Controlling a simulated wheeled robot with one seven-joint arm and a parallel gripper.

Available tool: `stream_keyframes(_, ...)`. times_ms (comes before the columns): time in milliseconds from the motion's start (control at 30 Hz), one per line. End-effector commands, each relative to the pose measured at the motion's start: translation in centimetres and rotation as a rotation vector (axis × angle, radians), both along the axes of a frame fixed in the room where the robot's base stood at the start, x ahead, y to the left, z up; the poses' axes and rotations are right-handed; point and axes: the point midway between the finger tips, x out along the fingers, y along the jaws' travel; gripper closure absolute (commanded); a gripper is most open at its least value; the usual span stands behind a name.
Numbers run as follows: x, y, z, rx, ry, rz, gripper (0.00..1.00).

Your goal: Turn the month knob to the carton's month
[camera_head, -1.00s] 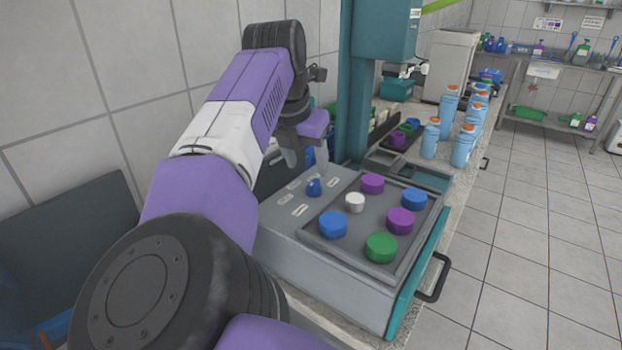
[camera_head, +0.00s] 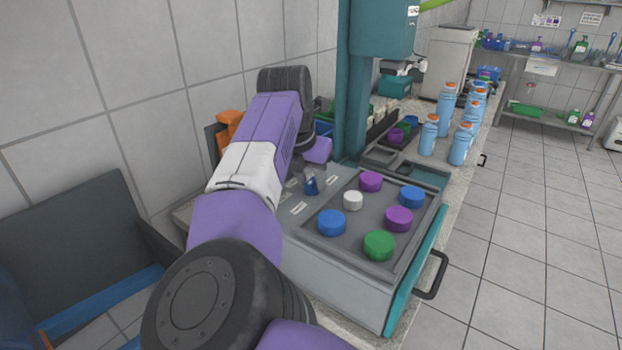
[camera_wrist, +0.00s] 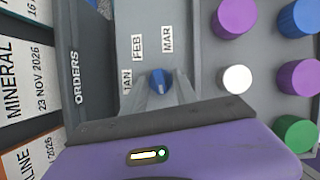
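The blue month knob (camera_wrist: 160,82) sits on the grey panel of a machine, with printed labels JAN (camera_wrist: 127,80), FEB (camera_wrist: 137,46) and MAR (camera_wrist: 167,39) around its far and left sides in the wrist view. Which label it points to is not clear. The knob also shows in the head view (camera_head: 311,186). My gripper (camera_wrist: 161,88) is down at the knob, with a grey finger on each side. I cannot tell whether the fingers touch it. No carton can be made out for sure.
White cards (camera_wrist: 29,78), one reading MINERAL 23 NOV 2026, lie by a dark ORDERS holder (camera_wrist: 82,70). Purple, blue, green and white caps stand on the grey tray (camera_head: 345,250) right of the knob. A teal column (camera_head: 351,100) rises behind; blue bottles (camera_head: 462,145) stand beyond.

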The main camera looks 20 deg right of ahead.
Motion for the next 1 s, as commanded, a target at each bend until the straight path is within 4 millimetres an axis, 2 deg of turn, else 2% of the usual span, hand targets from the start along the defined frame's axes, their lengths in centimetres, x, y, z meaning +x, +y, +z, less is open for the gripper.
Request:
stream_keyframes(33, -0.03, -0.03, 0.02, -0.001, 0.001, 0.0, 0.82)
stream_keyframes(133, -0.03, -0.04, 0.02, -0.001, 0.001, 0.0, 1.0)
stream_keyframes(567, 0.05, 0.05, 0.23, -0.001, 0.001, -0.082, 1.0)
stream_keyframes(1000, 0.32, 0.09, 0.37, -0.001, 0.002, -0.447, 1.0)
